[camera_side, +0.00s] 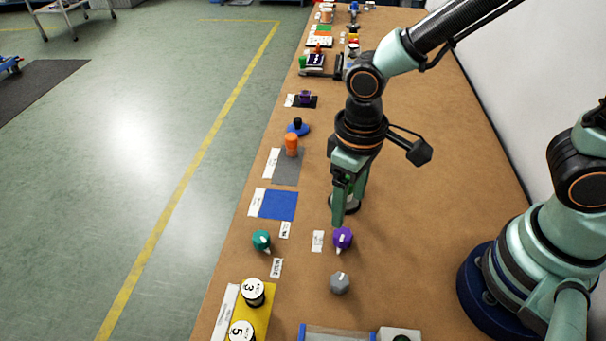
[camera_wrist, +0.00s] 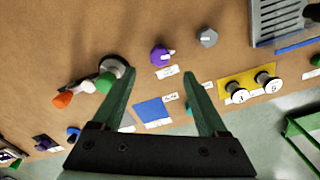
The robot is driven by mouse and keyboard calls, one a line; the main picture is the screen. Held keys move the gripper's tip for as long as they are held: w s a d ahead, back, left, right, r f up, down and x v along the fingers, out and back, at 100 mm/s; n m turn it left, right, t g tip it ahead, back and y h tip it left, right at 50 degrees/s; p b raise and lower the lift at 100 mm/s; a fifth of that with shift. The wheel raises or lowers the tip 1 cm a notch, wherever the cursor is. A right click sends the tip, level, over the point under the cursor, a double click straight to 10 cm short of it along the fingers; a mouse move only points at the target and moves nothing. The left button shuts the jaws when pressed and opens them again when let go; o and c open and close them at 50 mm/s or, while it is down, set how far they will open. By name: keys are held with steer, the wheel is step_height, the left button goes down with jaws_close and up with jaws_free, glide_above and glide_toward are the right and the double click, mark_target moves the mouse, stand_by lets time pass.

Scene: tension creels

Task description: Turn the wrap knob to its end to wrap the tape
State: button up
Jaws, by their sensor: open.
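Three pointer knobs stand on the brown bench: a purple knob (camera_side: 343,238), a teal knob (camera_side: 261,240) to its left and a grey knob (camera_side: 340,283) nearer the camera. Small white labels lie by them; I cannot read which one says wrap. My gripper (camera_side: 347,212) points down above the bench just behind the purple knob, open and empty. The teal knob is mostly hidden by the right finger.
A round metal base (camera_side: 352,204) sits behind my fingers. Black-and-white numbered cylinders stand on a yellow strip (camera_side: 262,318) in front. Bench right of the gripper is clear.

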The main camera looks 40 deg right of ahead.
step_height(320, 180, up, 4)
steer(key=shift+f, duration=0.2)
steer(key=w+d+r+m+t, duration=0.1)
steer(key=d+r+t, duration=0.1)
steer(key=d+r, duration=0.3)
steer(key=w+d+r+m+t, duration=0.1)
steer(key=d+r+m+t, duration=0.1)
steer(key=d+r, duration=0.4)
steer(key=d+t, duration=0.1)
steer(key=d, duration=0.3)
steer(key=shift+w+d+r+m+t, duration=0.15)
steer(key=shift+w+d+m+t, duration=0.1)
steer(key=shift+d+m+t, duration=0.05)
